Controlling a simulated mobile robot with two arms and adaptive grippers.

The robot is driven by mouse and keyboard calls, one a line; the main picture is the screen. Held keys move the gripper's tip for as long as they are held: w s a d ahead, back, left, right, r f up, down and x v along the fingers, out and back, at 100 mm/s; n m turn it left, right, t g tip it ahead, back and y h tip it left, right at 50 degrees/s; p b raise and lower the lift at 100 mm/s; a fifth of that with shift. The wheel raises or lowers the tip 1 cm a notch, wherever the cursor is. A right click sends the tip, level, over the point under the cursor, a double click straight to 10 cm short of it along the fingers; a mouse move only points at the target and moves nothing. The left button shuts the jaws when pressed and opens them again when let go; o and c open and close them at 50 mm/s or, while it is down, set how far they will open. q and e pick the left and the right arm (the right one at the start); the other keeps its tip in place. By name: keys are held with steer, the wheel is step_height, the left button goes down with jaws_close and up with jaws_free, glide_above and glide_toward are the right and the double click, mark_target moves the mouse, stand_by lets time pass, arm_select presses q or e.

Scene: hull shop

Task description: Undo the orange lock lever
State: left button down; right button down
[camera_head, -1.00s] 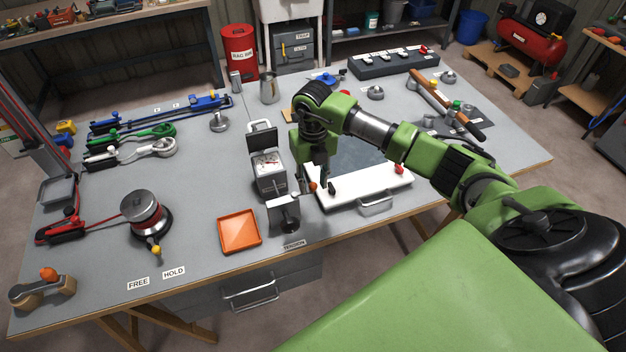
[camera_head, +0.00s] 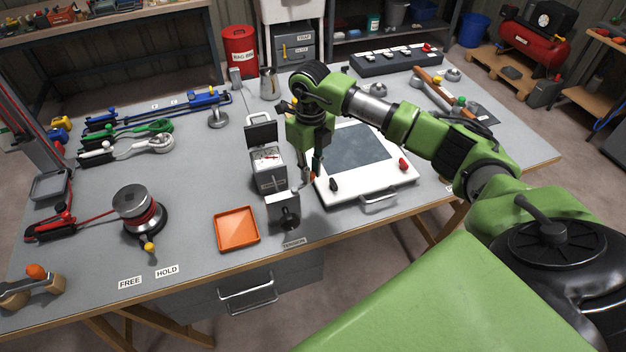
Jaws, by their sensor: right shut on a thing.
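A small orange-red piece (camera_head: 312,177), which looks like the orange lever, stands between the grey box by the TENSION label (camera_head: 293,243) and the white-framed hatch (camera_head: 411,183). My right gripper (camera_head: 309,180) points down and is shut on this piece, with its fingers hiding most of it. The grey box (camera_head: 281,207) has a dark knob on its front and stands just left of and below the fingers. I cannot tell the lever's exact position. My left gripper is not in view.
The hatch has a black knob (camera_head: 333,184) and a red knob (camera_head: 403,163). A winch drum (camera_head: 139,207) stands further left.

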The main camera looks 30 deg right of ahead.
steer(key=shift+w+a+r+n+b, duration=0.15)
steer(key=shift+w+n+b, duration=0.35)
steer(key=shift+n+b, duration=0.45)
steer(key=shift+w+a+f+n+b, duration=0.15)
steer(key=shift+w+n+b, duration=0.4)
steer(key=shift+n, duration=0.7)
steer(key=shift+w+a+r+n+b, duration=0.15)
steer(key=shift+w+n+b, duration=0.25)
steer(key=shift+n+b, duration=0.6)
steer(key=c, duration=2)
jaws_free()
steer(key=shift+o, duration=0.2)
step_height(320, 180, up, 12)
